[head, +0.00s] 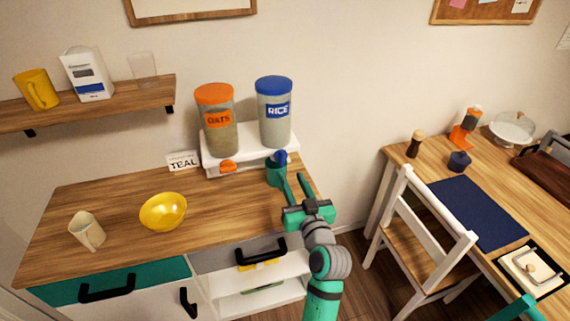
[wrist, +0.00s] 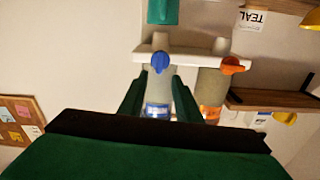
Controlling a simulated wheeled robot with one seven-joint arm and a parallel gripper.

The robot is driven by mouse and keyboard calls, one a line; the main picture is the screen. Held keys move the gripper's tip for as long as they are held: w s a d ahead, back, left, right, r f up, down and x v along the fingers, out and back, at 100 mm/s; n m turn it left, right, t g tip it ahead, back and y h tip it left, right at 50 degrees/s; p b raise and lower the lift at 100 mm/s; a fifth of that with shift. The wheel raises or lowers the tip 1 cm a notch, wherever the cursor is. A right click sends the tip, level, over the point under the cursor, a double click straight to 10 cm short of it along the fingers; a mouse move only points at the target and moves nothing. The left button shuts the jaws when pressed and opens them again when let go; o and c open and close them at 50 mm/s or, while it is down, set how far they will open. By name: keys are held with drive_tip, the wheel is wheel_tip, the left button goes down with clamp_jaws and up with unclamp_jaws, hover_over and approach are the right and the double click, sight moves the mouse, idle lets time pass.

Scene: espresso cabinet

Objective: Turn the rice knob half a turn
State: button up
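The rice dispenser (head: 276,115) is a clear canister with a blue lid and a blue RICE label. Its blue knob (head: 281,157) sits low on the white base, just above and behind a teal cup (head: 273,175). My gripper (head: 295,180) is open and empty, its fingers pointing toward the knob from the front. In the upside-down wrist view, the blue knob (wrist: 160,61) shows between and just beyond the fingertips, with no clear contact. The teal cup (wrist: 163,11) is at the top edge there.
The oats dispenser (head: 217,125) with its orange knob (head: 227,166) stands left of the rice one. A TEAL card (head: 183,161), a yellow bowl (head: 163,211) and a cream cup (head: 87,231) are on the counter (head: 125,197). A chair (head: 425,228) and desk are right.

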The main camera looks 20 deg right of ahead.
sight(283, 159)
drive_tip(key=w, duration=0.8)
drive_tip(key=shift+w+d, duration=0.2)
drive_tip(key=shift+w, duration=0.1)
clamp_jaws()
